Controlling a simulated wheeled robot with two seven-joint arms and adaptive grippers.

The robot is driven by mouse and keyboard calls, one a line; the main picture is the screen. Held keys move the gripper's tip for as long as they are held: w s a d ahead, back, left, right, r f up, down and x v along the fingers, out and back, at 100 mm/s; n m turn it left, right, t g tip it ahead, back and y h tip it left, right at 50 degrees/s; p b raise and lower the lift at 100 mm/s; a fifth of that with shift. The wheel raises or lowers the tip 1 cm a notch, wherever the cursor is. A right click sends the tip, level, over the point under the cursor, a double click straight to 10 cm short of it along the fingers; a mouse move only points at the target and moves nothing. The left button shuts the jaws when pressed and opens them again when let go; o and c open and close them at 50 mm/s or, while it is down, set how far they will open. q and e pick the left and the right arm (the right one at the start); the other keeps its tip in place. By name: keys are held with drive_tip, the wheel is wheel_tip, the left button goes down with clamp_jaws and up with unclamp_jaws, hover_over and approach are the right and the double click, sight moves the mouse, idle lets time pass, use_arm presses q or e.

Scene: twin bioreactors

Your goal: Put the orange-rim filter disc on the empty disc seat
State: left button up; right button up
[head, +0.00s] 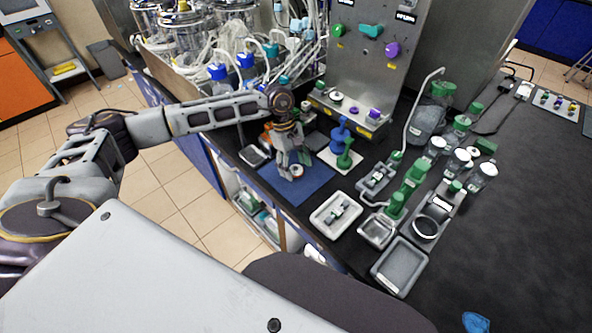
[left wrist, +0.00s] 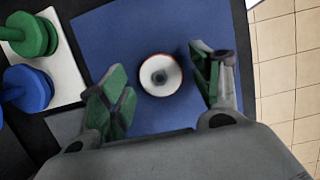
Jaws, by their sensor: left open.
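The orange-rim filter disc (left wrist: 160,75), white with a grey centre and a thin orange-red rim, lies on a blue mat (left wrist: 100,35) in the left wrist view. It also shows small in the head view (head: 296,173) on the same mat (head: 318,180). My left gripper (left wrist: 159,62) is open, with one green-padded finger on each side of the disc and gaps between. In the head view my left gripper (head: 292,163) points down over the mat. The empty disc seat cannot be told for sure; a steel ledge (head: 345,118) at the panel's foot carries several small round parts. My right gripper is out of view.
A white plate with a blue spool (head: 340,132) and a green spool (head: 346,158) stands right of the mat. Trays (head: 335,214), green-capped fittings and bottles crowd the bench further right. Glass vessels with tubing (head: 183,38) stand behind my left arm.

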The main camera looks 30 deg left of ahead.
sight(295, 167)
use_arm(q)
drive_tip(key=shift+c, duration=0.3)
drive_tip(key=c, duration=0.8)
wheel_tip(295, 167, up, 10)
drive_tip(key=shift+b, duration=0.45)
idle(0.6)
